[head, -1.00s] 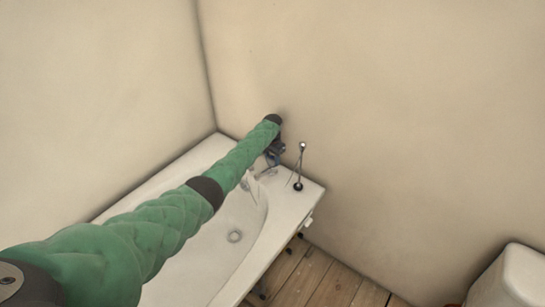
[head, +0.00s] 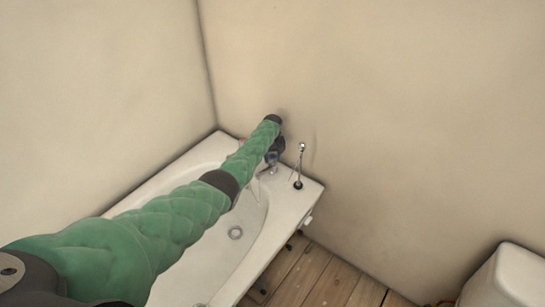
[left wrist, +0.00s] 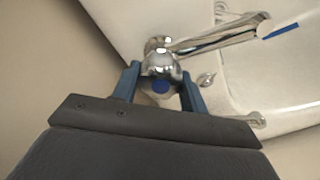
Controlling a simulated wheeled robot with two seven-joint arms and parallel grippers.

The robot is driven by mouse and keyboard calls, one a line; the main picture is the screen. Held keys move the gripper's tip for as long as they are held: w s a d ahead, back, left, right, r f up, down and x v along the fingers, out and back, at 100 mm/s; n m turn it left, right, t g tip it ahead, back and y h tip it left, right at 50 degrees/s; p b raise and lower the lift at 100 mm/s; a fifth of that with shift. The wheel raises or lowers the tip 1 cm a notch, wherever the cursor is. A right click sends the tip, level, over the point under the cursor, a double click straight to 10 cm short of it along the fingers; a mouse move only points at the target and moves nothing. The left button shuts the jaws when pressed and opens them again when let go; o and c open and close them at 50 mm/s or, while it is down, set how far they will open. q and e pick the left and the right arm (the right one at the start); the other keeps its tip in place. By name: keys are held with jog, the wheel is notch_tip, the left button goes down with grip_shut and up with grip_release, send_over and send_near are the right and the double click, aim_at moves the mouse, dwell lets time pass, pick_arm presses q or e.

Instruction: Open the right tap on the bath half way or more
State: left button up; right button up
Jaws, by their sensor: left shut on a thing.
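The white bath (head: 292,205) stands in the corner, with its tap end against the back wall. My left gripper (head: 274,158) is at that end, over the taps, and my green arm covers part of the bath. In the left wrist view, the blue fingers of my left gripper (left wrist: 161,88) are shut on a round chrome tap knob (left wrist: 161,66) with a blue cap, one finger on each side. A long chrome spout (left wrist: 215,36) reaches to the upper right from beside it. How far the tap is turned cannot be told. My right gripper is not in view.
A thin upright rod (head: 299,168) with a dark foot stands on the bath's corner, just right of my left gripper. A white cistern (head: 510,280) is at the lower right. Bare wooden floor (head: 310,278) lies between them.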

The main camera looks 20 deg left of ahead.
pick_arm(q)
jog(key=shift+w+r+n, duration=0.1)
jog(key=shift+n, duration=0.7)
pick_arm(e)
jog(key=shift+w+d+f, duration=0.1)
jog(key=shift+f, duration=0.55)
pick_arm(q)
jog(key=o, duration=1)
